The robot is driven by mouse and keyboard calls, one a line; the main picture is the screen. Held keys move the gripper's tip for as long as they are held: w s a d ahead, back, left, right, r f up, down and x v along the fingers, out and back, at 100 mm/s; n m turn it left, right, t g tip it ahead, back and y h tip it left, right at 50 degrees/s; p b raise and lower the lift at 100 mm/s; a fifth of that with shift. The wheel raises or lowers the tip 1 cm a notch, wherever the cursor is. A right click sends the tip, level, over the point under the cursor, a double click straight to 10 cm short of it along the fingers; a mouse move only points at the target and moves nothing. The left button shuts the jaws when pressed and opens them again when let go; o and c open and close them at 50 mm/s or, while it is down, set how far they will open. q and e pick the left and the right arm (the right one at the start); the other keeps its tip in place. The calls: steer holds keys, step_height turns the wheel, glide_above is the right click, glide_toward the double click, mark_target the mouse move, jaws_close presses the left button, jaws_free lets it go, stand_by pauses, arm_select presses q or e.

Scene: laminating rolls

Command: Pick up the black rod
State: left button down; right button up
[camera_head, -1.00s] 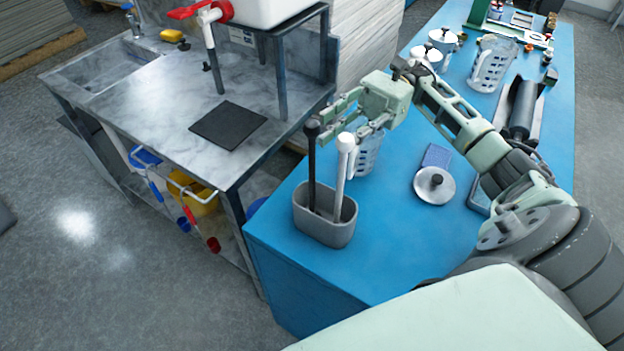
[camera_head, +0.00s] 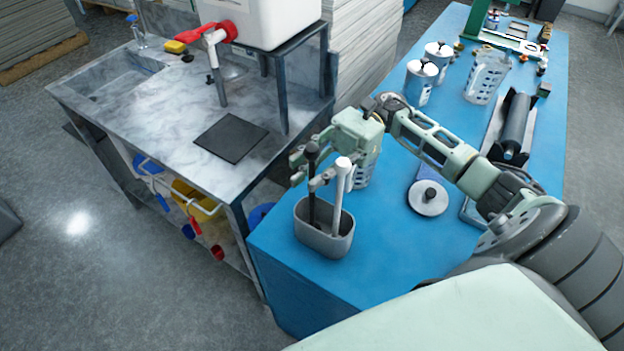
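The black rod (camera_head: 312,187) stands upright in a grey oval holder (camera_head: 325,245) at the near left corner of the blue table, its knobbed top above the rim. A white rod (camera_head: 339,198) stands beside it on the right in the same holder. My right gripper (camera_head: 304,176) is at the upper part of the black rod, with its fingers spread apart. The rods partly cover the fingers. I cannot tell whether the fingers touch the black rod. My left gripper is not in view.
On the blue table (camera_head: 385,255) are a round metal weight (camera_head: 427,198), a perforated clear container (camera_head: 487,75), lidded canisters (camera_head: 421,82) and a dark roller (camera_head: 514,125). A marble sink counter (camera_head: 165,120) with a black mat (camera_head: 231,138) stands left.

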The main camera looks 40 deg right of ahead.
jaws_close()
steer(key=shift+r, duration=0.1)
stand_by(0.4)
